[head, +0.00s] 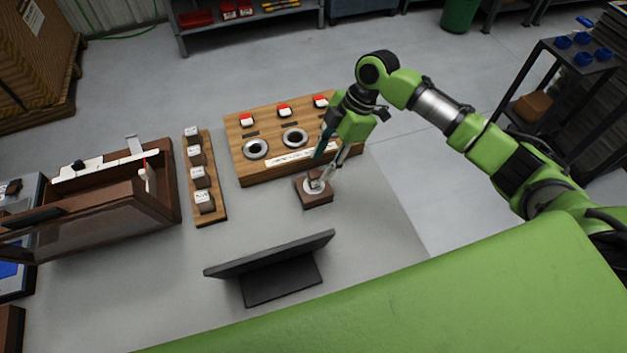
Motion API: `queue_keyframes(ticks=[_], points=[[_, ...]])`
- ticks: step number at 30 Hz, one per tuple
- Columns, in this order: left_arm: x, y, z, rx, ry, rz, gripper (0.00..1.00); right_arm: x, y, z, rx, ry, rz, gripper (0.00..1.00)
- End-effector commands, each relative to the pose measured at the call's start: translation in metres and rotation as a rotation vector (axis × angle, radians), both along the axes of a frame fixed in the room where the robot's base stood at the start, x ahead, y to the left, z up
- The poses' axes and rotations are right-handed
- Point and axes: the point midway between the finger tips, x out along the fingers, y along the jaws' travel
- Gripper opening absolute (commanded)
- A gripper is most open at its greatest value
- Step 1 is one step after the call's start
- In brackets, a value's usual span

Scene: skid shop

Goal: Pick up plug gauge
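My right gripper (322,176) points down over a small dark wooden block (318,201) near the middle of the table. A round, pale metal piece (311,185) shows on top of the block at the fingertips. It may be the plug gauge or its seat; it is too small and too covered by the fingers to tell. I cannot tell whether the fingers are closed on anything. My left gripper is not in view.
Behind the block is a wooden board (243,168) with dark-holed rings and red-topped pieces. Left of it stand a strip (215,213) of labelled blocks and a brown wooden box (110,215). A dark angled stand (270,260) is in front. The table's right side is clear.

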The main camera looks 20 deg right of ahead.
Motion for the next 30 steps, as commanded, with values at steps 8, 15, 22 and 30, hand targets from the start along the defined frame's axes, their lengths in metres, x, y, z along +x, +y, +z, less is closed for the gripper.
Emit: queue_keyframes(ticks=[8,15,22,30], points=[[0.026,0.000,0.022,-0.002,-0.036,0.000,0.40,-0.006,0.020,-0.021,0.002,0.005,0.002,0.39],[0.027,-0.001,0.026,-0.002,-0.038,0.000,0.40,-0.005,0.029,-0.046,-0.001,-0.001,-0.001,0.39],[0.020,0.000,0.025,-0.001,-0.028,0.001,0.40,-0.005,0.029,-0.048,-0.001,-0.001,0.000,0.34],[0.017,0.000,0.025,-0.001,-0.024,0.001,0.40,-0.004,0.029,-0.046,0.001,-0.003,-0.001,0.00]])
